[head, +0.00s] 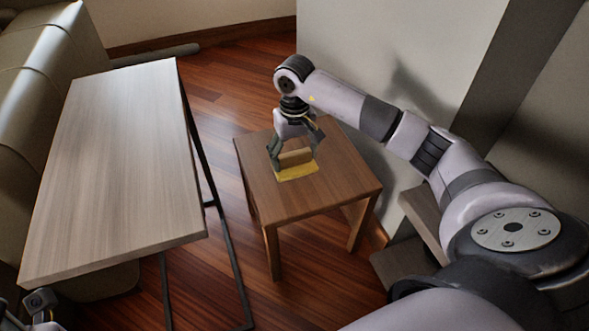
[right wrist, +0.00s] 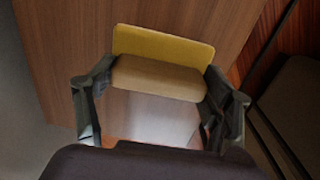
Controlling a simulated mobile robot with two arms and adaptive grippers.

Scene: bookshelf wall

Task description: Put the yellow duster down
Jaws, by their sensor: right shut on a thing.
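The yellow duster (head: 297,173) has a yellow pad and a tan block-shaped back. It is at the top of the small brown wooden table (head: 345,170), and I cannot tell whether it touches the surface or hovers just above it. My right gripper (head: 295,158) points down with its fingers on both ends of the tan back. The right wrist view shows the duster (right wrist: 165,62) between the two fingertips of the right gripper (right wrist: 160,78). Part of my left gripper (head: 40,303) shows at the bottom left corner; its fingertips are not clear.
A long pale wooden table (head: 120,150) with dark metal legs stands on the left, its top bare. A beige sofa (head: 40,70) is behind it. A pale wall (head: 350,40) rises behind the small table. Red-brown floor (head: 215,120) lies between the tables.

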